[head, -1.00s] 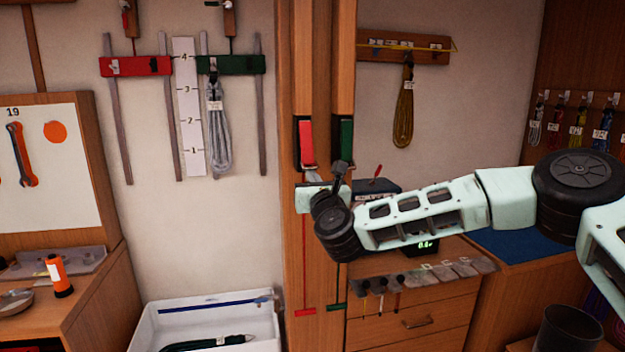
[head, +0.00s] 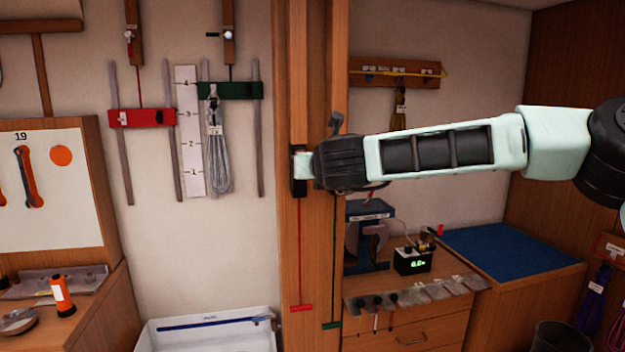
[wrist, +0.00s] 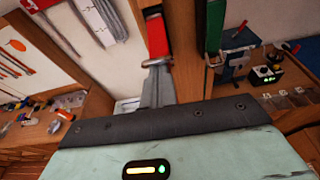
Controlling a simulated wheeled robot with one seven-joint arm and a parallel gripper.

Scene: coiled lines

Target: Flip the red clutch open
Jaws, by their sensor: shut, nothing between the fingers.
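The red clutch (wrist: 158,38) is a red lever with a metal crossbar at its lower end, on a wooden post (head: 312,260). In the wrist view it tilts out from its dark base, but I cannot tell how far. In the head view my gripper and wrist hide most of it. My gripper (wrist: 155,78) is shut and empty, its fingertips at or just under the lever's metal end; I cannot tell whether they touch. It also shows at the post in the head view (head: 302,166).
The green clutch (wrist: 213,28) is close on the right. A red bar (head: 142,118) and a green bar (head: 230,90) with a grey coil hang on the left wall beside a numbered scale. Red (head: 301,308) and green (head: 332,325) pull handles hang low on the post.

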